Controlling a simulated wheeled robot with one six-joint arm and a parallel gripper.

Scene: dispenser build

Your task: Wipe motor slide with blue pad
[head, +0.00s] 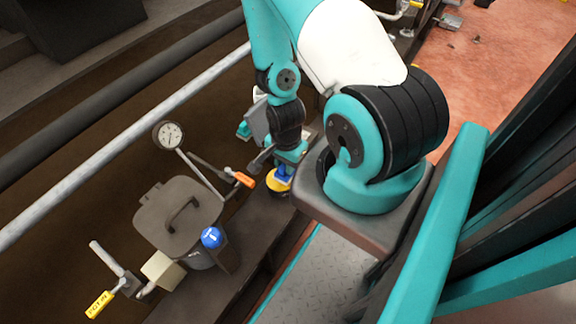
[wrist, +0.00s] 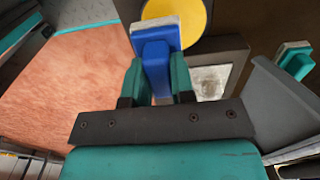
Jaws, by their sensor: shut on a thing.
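My gripper (wrist: 156,85) is shut on the handle of a blue pad (wrist: 154,35), with a teal finger on each side. The pad has a flat blue head with a pale edge, beyond the fingertips. In the head view, the blue pad (head: 284,174) shows small under my gripper (head: 287,160), just above a yellow disc (head: 279,184). The pad overlaps the disc (wrist: 190,14) in the wrist view; I cannot tell if they touch. A dark-framed pale metal plate (wrist: 211,82) lies right of the gripper. I cannot tell which part is the motor slide.
A teal pad with a pale edge (wrist: 294,62) stands at right in the wrist view. Left of my arm in the head view are a lidded dark pot (head: 178,222), a dial gauge (head: 169,134), an orange-handled lever (head: 241,179) and a blue knob (head: 211,237).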

